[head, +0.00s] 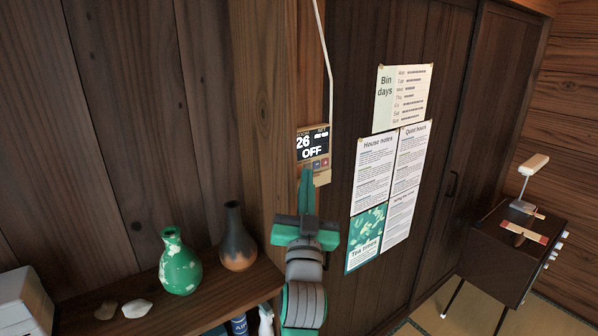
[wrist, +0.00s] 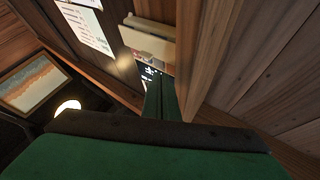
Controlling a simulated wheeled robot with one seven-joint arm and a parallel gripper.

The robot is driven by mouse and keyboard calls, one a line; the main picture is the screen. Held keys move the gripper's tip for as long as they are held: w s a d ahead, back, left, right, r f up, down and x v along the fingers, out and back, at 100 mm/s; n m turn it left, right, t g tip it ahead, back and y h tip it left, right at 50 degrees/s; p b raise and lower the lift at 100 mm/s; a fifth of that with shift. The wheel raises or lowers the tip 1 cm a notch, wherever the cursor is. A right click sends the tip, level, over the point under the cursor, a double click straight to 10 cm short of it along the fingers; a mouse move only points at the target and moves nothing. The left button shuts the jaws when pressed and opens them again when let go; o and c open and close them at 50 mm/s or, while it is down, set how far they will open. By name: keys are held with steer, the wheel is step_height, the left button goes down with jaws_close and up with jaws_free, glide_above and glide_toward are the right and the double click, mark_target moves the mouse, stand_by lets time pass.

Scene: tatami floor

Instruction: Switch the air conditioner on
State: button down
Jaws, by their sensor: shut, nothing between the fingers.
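The air conditioner's wall control (head: 312,143) is a small beige unit with a dark display, fixed to the wooden post. Small buttons show below the display. In the wrist view the shut fingertips (wrist: 159,78) point at the dark display (wrist: 147,70). I cannot tell whether they touch the unit.
A white cable runs up from the control. Below left, a shelf (head: 165,312) holds a green vase (head: 180,264), a dark brown vase (head: 238,238) and stones. Paper notices (head: 386,185) hang right of the post. A dark cabinet (head: 512,250) with a lamp stands far right.

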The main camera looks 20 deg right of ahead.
steer(key=shift+w+a, duration=0.15)
steer(key=shift+w, duration=0.2)
steer(key=shift+w+a, duration=0.1)
steer(key=shift+w, duration=0.1)
stand_by(0.5)
steer(key=shift+s, duration=0.15)
steer(key=shift+s+d, duration=0.2)
steer(key=shift+s, duration=0.25)
steer(key=s, duration=0.2)
steer(key=s+d, duration=0.2)
steer(key=s, duration=0.1)
steer(key=shift+s, duration=0.3)
stand_by(0.3)
steer(key=shift+f, duration=0.1)
